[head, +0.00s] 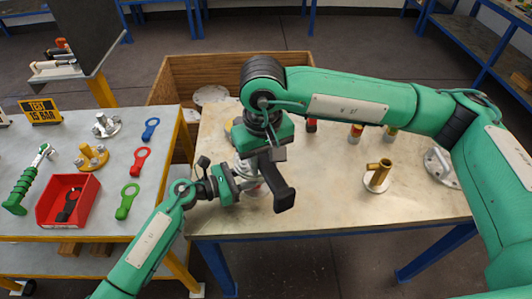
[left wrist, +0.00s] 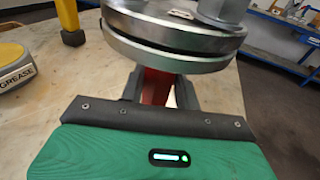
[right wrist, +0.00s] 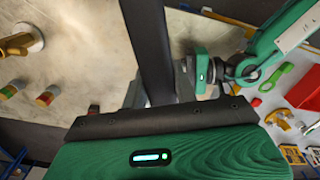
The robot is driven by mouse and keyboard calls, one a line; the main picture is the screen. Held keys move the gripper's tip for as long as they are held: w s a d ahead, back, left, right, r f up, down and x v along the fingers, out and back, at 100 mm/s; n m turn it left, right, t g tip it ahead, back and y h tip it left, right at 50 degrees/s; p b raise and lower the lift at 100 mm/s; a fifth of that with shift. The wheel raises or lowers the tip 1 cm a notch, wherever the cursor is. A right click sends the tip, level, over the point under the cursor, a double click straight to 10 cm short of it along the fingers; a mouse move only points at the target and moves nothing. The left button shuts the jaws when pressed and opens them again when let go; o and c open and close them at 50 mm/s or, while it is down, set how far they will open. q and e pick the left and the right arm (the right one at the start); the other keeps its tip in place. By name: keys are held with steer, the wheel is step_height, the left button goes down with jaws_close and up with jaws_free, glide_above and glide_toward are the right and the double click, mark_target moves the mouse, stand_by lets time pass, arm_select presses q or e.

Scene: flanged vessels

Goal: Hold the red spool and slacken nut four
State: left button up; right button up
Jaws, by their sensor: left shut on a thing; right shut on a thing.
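The red spool shows as a red neck (left wrist: 156,88) under a stack of silver flanges (left wrist: 170,45) in the left wrist view. A nut (left wrist: 222,8) stands on top of the flanges; its number cannot be read. My left gripper (left wrist: 160,95) is shut around the red neck, and in the head view it (head: 238,180) reaches in low from the left. My right gripper (head: 272,155) is above and beside the flanges, shut on a dark bar-like tool (right wrist: 148,45). The tool's thick end (head: 284,197) hangs toward the front. My right gripper hides most of the spool and nuts in the head view.
A brass flanged pipe (head: 378,176) and a silver flange (head: 440,168) stand to the right. Small coloured cylinders (head: 356,132) stand at the back. A grease tin (left wrist: 18,66) is near the spool. The left table holds a red bin (head: 48,211) and coloured ring-ended tools (head: 127,203).

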steer(key=shift+f, duration=0.9)
steer(key=shift+f, duration=0.1)
steer(key=shift+f, duration=1.15)
steer(key=w+d+r+n, duration=0.3)
steer(key=d+r+n, duration=0.1)
steer(key=r+n, duration=0.1)
steer(key=shift+w+d, duration=0.2)
steer(key=shift+d, duration=0.15)
stand_by(0.7)
